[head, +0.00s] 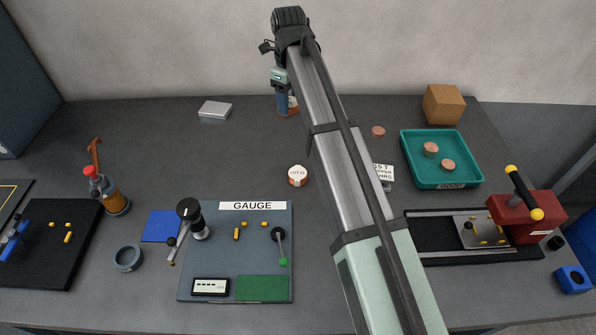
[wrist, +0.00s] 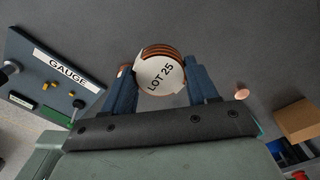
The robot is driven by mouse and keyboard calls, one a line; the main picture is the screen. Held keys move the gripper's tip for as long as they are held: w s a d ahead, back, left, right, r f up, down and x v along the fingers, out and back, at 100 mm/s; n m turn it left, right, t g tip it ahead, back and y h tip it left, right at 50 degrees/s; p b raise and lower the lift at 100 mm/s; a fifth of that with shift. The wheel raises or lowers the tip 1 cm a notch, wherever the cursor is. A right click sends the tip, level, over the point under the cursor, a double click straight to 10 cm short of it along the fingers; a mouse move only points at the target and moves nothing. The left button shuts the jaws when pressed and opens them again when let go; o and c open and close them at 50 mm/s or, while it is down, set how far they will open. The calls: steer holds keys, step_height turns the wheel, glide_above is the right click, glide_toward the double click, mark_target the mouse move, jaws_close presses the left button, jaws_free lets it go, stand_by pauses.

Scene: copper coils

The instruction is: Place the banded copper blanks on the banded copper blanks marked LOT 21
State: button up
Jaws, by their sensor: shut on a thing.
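My gripper (head: 287,102) is at the back middle of the table in the head view, beyond the stack marked LOT 21. In the wrist view its two blue fingers (wrist: 163,85) are shut on banded copper blanks (wrist: 160,72), whose round white label reads LOT 25. Only a sliver of the held blanks shows beside a finger in the head view. The banded copper blanks marked LOT 21 (head: 297,176) stand on the table with a white label on top, apart from the gripper. In the wrist view a copper edge shows behind the left finger, mostly hidden.
A loose copper disc (head: 378,131) lies near a teal tray (head: 445,184) holding two copper pieces. A gauge plate (head: 215,240) lies front left, a red press (head: 525,215) right. Table around LOT 21 is clear.

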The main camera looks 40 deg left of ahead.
steer(key=m, duration=0.1)
glide_above(297, 173)
steer(key=f, duration=0.2)
steer(key=shift+m, duration=0.6)
steer(key=shift+f, duration=4.75)
steer(key=shift+f, duration=0.15)
steer(key=o, duration=1.2)
steer(key=shift+c, duration=0.2)
step_height(297, 173, up, 12)
